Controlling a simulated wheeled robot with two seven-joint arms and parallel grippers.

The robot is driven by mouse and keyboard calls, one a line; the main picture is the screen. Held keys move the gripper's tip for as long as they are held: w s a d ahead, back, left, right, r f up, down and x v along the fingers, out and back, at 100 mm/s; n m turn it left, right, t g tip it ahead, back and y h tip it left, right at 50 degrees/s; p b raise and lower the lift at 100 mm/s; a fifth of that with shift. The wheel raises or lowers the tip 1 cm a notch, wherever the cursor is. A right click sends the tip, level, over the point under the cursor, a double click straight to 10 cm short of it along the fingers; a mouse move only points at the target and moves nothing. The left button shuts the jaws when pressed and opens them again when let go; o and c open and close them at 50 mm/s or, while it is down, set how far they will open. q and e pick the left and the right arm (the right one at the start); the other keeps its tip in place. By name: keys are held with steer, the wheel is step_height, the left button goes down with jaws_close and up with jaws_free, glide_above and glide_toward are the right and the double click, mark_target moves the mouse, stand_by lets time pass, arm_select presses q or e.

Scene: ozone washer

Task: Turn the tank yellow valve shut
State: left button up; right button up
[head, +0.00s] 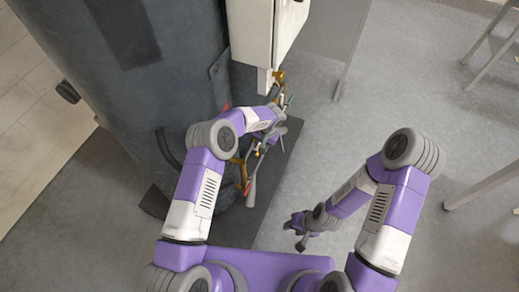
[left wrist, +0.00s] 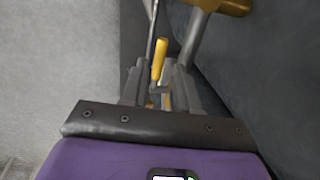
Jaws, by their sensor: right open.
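The yellow valve handle (left wrist: 160,58) shows in the left wrist view as a short upright yellow lever. My left gripper (left wrist: 158,80) has its two grey fingers on either side of this handle, with visible gaps, so it looks open around it. In the head view my left gripper (head: 277,131) is among the pipes beside the big dark grey tank (head: 170,75); its fingertips and the handle are hard to make out there. My right gripper (head: 299,229) is open and empty, low over the floor, apart from the tank.
A white box (head: 262,30) is mounted above the pipes. Yellow-brass pipes (head: 241,172) run beside the tank, close to my left arm. A dark mat (head: 270,180) lies under them. Chair or table legs (head: 484,186) stand at the right. The grey floor (head: 400,90) between is clear.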

arm_select(q)
steer(key=f, duration=0.4)
steer(key=shift+w+a+b, duration=0.1)
steer(key=shift+a+b, duration=0.2)
steer(key=shift+a, duration=0.1)
jaws_close()
